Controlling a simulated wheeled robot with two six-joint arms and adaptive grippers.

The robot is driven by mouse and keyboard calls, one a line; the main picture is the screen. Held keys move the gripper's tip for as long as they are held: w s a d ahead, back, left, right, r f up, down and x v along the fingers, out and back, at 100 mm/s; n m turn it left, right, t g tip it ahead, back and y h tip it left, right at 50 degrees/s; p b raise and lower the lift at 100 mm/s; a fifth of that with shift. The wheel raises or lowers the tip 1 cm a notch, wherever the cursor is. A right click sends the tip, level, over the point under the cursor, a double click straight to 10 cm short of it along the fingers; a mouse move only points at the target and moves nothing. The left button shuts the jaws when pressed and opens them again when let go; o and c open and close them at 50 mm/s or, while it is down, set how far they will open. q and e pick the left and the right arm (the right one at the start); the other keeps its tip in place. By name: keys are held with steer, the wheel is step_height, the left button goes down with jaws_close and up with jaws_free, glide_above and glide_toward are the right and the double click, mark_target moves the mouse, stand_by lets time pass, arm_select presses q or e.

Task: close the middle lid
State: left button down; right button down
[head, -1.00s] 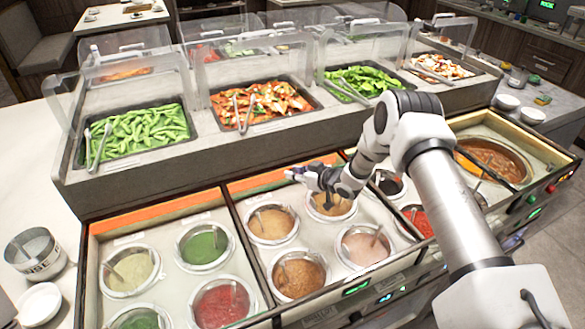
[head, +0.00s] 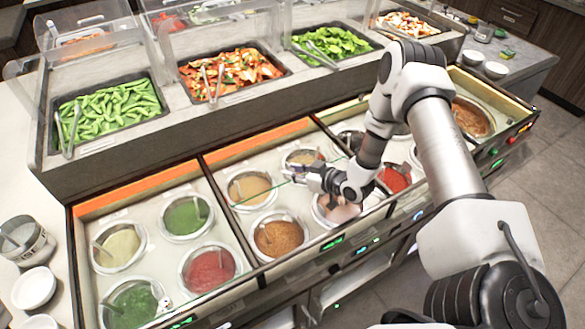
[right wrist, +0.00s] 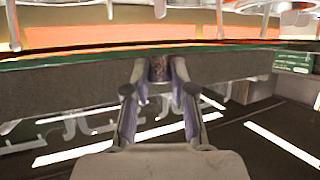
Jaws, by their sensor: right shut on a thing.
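My right gripper (head: 312,178) reaches over the middle sauce section from the right. It is shut on a small brownish cylindrical piece (right wrist: 160,68), which looks like a handle. In the right wrist view this piece sits between the fingertips, just under a long dark green edge (right wrist: 70,60) that looks like the rim of a clear lid. The lid's pane is hardly visible in the head view, so its exact tilt cannot be told. Below are the middle section's tan wells (head: 250,188), brown well (head: 278,236) and pink well (head: 336,208), partly hidden by the gripper. My left gripper is not in view.
The left section holds green sauce (head: 187,215) and red sauce (head: 210,266). Behind rises a raised counter with food trays (head: 110,112) and clear guards. A white bowl (head: 34,289) stands at the left.

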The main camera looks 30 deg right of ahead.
steer(key=c, duration=1.2)
jaws_free()
step_height(320, 180, up, 10)
steer(key=shift+f, duration=0.1)
